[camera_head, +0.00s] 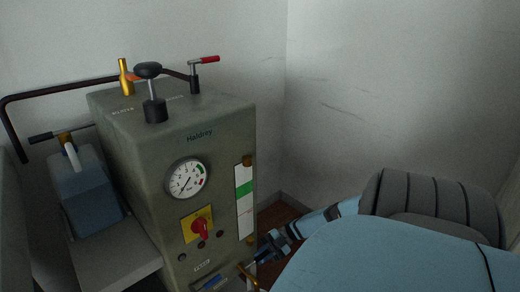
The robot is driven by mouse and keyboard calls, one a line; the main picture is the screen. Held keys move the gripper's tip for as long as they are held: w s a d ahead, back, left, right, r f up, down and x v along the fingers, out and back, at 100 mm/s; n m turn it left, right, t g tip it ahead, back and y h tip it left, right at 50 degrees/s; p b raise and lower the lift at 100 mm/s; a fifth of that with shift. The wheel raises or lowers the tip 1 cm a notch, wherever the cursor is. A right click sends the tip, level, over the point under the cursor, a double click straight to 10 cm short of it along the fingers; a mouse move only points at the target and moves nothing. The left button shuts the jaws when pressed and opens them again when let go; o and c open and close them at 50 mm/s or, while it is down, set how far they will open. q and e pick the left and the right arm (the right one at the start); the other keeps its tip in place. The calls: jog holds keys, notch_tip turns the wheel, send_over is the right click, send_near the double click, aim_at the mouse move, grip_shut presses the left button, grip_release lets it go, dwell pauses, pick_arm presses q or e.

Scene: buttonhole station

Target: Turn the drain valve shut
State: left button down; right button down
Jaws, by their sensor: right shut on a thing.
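A grey-green boiler cabinet (222,125) stands at the left with a round gauge and a red knob on its front. At the bottom of the front, low by the right corner, a brass-coloured lever (249,279) shows; it looks like the drain valve's handle. My right gripper (258,260) reaches in from the right and is shut on this lever. The valve body and the exact contact are partly hidden by the gripper and the picture's lower edge. My left gripper is not in view.
A sight glass (244,204) with a green band stands just above my right gripper. A red knob (201,227) on a yellow plate is to its left. A blue jug (86,195) stands on a grey shelf at the left. Walls close in behind and right.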

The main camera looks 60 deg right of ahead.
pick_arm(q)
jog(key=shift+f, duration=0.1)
pick_arm(e)
jog(key=c, duration=1.1)
grip_release()
pick_arm(q)
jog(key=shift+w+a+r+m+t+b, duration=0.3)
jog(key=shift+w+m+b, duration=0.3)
jog(key=shift+b, duration=0.2)
pick_arm(e)
jog(key=v, duration=1.3)
jog(key=shift+s+d, duration=0.1)
jog(key=shift+d, duration=0.25)
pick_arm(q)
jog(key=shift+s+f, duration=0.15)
